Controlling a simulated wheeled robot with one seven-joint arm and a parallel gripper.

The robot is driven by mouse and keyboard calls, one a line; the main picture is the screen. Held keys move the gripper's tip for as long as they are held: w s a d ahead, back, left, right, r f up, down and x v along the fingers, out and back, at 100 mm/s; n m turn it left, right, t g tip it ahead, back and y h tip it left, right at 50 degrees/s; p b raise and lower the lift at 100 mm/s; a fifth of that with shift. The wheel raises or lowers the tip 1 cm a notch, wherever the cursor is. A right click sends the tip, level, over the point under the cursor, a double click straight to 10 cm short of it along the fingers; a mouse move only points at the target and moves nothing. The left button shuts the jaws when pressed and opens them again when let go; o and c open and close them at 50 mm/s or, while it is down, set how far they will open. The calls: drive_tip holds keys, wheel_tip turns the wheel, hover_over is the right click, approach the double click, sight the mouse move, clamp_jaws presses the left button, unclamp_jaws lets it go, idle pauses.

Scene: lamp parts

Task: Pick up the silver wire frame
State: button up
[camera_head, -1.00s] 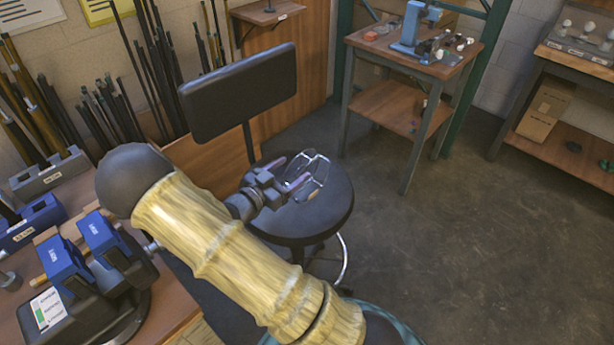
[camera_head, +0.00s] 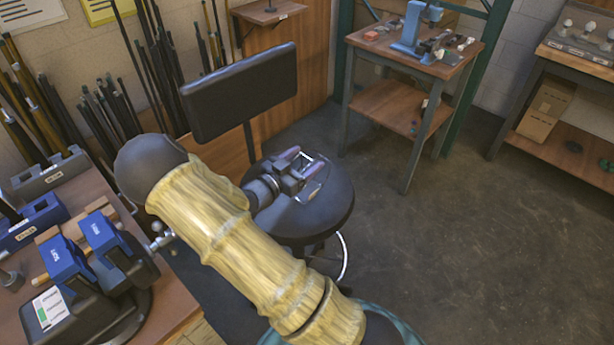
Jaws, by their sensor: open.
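The silver wire frame (camera_head: 318,188) lies on the round black seat of the stool (camera_head: 335,212). It is a thin bent wire, and only part of it shows past my gripper. My gripper (camera_head: 304,167) is open over the seat, with its two fingers at the wire frame. The fingers overlap the frame in this view, and I cannot tell whether they touch it. My arm hides the near left part of the seat.
The stool has a black backrest (camera_head: 242,92) standing behind my gripper. A small table with a blue press (camera_head: 412,35) stands at the back. The floor (camera_head: 450,240) to the right is clear.

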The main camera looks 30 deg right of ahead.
drive_tip(key=shift+c, duration=0.2)
drive_tip(key=c, duration=1.4)
drive_tip(key=shift+o, duration=0.2)
drive_tip(key=shift+r, duration=0.15)
wheel_tip(320, 180, up, 10)
drive_tip(key=shift+f+p, duration=0.1)
drive_tip(key=shift+p, duration=0.35)
